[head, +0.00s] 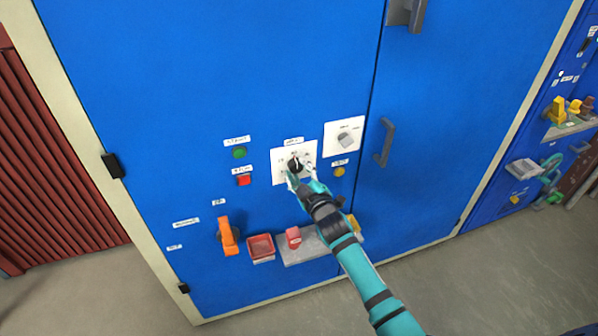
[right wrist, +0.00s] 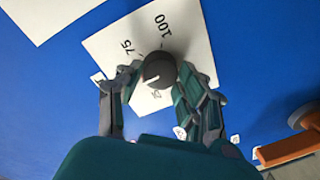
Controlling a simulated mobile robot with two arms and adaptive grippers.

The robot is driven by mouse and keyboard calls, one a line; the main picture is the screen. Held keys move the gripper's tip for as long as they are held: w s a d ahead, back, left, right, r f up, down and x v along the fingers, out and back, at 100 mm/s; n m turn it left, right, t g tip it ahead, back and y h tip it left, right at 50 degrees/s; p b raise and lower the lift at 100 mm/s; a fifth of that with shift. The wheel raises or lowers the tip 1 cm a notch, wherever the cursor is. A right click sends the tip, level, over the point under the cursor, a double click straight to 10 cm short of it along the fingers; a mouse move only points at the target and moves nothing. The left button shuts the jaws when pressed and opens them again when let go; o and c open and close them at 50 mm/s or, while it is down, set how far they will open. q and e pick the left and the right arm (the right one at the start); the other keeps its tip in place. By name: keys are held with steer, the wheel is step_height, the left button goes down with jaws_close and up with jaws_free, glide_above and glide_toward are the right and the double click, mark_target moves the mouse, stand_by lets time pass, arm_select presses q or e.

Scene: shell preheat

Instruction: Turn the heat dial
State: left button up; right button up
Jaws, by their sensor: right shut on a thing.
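The heat dial is a round black knob (head: 294,165) on a white plate (head: 279,173) fixed to the blue cabinet door. In the right wrist view the knob (right wrist: 158,70) carries a white pointer line, and its plate (right wrist: 195,40) shows the printed numbers 75 and 100. Another number is partly hidden by my fingers. My right gripper (head: 302,176) is at the dial, its fingers (right wrist: 160,85) shut on the knob from both sides. My left gripper is not in view.
A second white plate with a grey knob (head: 347,140) sits to the right. Green (head: 239,153) and red (head: 244,180) buttons are on the left, a yellow one (head: 339,171) on the right.

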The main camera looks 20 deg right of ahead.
steer(key=o, duration=1.2)
steer(key=shift+c, duration=0.2)
steer(key=s, duration=1.2)
steer(key=shift+d+r, duration=0.3)
steer(key=shift+d, duration=0.15)
steer(key=s+f+m+g, duration=0.1)
steer(key=s+f+g, duration=0.35)
steer(key=f, duration=0.75)
steer(key=s+f+m+g, duration=0.1)
steer(key=s+f+m, duration=0.1)
steer(key=s+f, duration=0.75)
steer(key=s+f+m+g, duration=0.1)
steer(key=s+f+g, duration=0.2)
steer(key=f, duration=1.2)
steer(key=s+d+f+m+g, duration=0.1)
steer(key=s+f, duration=0.4)
steer(key=s, duration=0.5)
steer(key=s+f+m+g, duration=0.1)
steer(key=s+f+g, duration=0.3)
steer(key=s, duration=0.6)
steer(key=s+d+f+m+g+h, duration=0.1)
steer(key=s+f+m+g, duration=0.1)
steer(key=s+f, duration=0.4)
steer(key=s+g, duration=0.1)
steer(key=s, duration=0.4)
steer(key=shift+d, duration=0.3)
